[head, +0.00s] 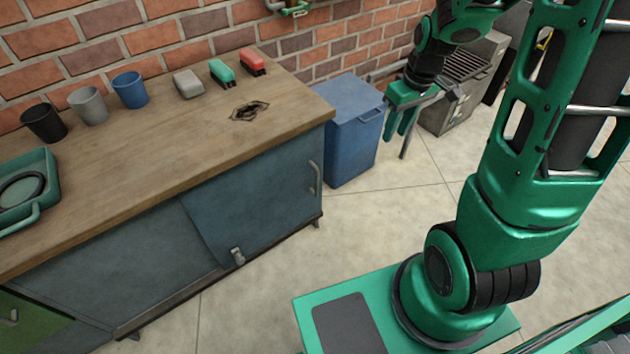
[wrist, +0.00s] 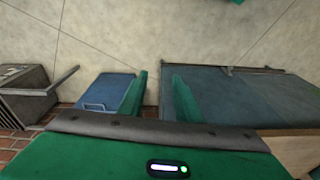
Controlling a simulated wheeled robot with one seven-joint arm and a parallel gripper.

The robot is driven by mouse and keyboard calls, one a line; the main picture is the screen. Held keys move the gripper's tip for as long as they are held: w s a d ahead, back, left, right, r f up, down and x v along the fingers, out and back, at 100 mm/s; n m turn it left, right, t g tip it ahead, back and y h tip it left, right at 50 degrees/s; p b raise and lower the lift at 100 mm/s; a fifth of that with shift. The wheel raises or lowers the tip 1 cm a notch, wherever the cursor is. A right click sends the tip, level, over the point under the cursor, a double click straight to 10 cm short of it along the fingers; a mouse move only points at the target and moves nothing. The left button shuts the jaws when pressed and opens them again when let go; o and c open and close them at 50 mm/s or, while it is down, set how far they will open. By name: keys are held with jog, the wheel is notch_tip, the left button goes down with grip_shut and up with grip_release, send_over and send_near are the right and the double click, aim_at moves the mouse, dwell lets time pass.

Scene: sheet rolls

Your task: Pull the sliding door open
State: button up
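The sliding door is a blue panel (head: 255,195) in the front of the workbench cabinet, beside a grey-blue panel (head: 110,265). An upright metal bar handle (head: 314,177) is near the cabinet's right end. A small metal fitting (head: 237,256) sits at the blue panel's lower left corner. The cabinet front (wrist: 245,97) also shows at the right of the wrist view. My green gripper (head: 402,128) is in the air right of the cabinet, near the blue bin, apart from the handle. In the wrist view its two fingers (wrist: 159,88) are spread with nothing between them.
A blue bin (head: 355,130) stands beside the cabinet's right end. A grey grill-like unit (head: 465,85) stands behind my gripper. Cups, small blocks and a green tray (head: 45,165) are on the wooden bench top (head: 165,140). Floor before the cabinet is clear.

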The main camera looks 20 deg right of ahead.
jog(key=w+a+f+n+y, duration=0.1)
jog(key=w+a+f+n, duration=0.35)
jog(key=w+f, duration=0.55)
jog(key=n+t+y, duration=0.2)
jog(key=n, duration=0.1)
send_near(317, 180)
jog(key=shift+n, duration=0.25)
jog(key=x, duration=1)
jog(key=shift+w+d+f, duration=0.1)
jog(key=shift+w+f, duration=0.25)
